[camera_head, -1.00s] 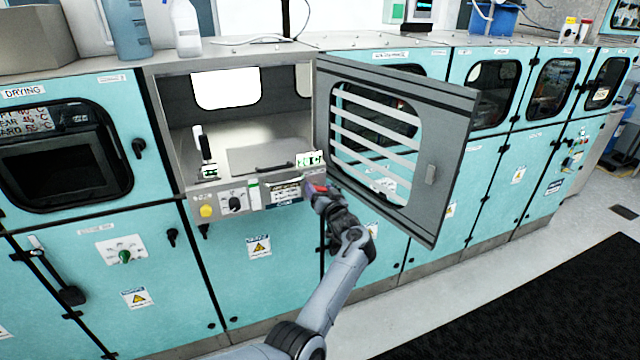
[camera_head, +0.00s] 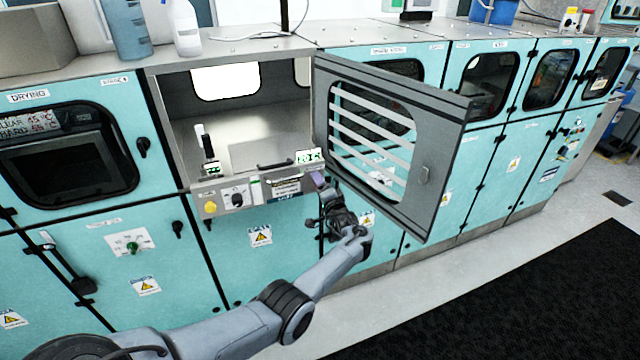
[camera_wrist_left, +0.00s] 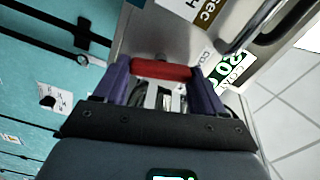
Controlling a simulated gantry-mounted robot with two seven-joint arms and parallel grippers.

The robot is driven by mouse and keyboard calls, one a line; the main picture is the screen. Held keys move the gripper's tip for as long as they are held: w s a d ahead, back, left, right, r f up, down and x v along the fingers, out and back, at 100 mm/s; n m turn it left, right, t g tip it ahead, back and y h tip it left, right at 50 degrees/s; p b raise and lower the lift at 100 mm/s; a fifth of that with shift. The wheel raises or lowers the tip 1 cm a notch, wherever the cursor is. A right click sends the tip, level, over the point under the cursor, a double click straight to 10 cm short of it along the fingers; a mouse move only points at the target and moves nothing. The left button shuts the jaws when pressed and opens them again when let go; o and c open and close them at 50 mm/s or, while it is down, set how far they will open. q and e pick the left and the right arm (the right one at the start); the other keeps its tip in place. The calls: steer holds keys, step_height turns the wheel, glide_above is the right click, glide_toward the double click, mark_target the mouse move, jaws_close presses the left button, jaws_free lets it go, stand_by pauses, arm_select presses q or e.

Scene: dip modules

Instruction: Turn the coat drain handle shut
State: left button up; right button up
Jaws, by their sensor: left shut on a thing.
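The coat drain handle, a red bar (camera_wrist_left: 160,69), lies across between the purple fingers of my left gripper (camera_wrist_left: 162,82) in the left wrist view. The fingers are shut on it, one at each end. In the head view my left gripper (camera_head: 318,181) is at the right end of the coating station's grey front panel (camera_head: 225,202), below the open window door. The red bar cannot be made out there, hidden by the gripper. My right gripper is not in view.
The open grey slatted door (camera_head: 450,150) sticks out just right of my left gripper. The floor in front is clear.

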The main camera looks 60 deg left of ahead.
arm_select(q)
steer(key=shift+m+p, duration=0.3)
steer(key=shift+m, duration=1.2)
steer(key=o, duration=1)
steer(key=shift+o, duration=0.2)
steer(key=shift+d, duration=0.15)
steer(key=p+v, duration=0.2)
steer(key=v, duration=0.8)
steer(key=shift+d, duration=0.3)
steer(key=shift+f, duration=0.1)
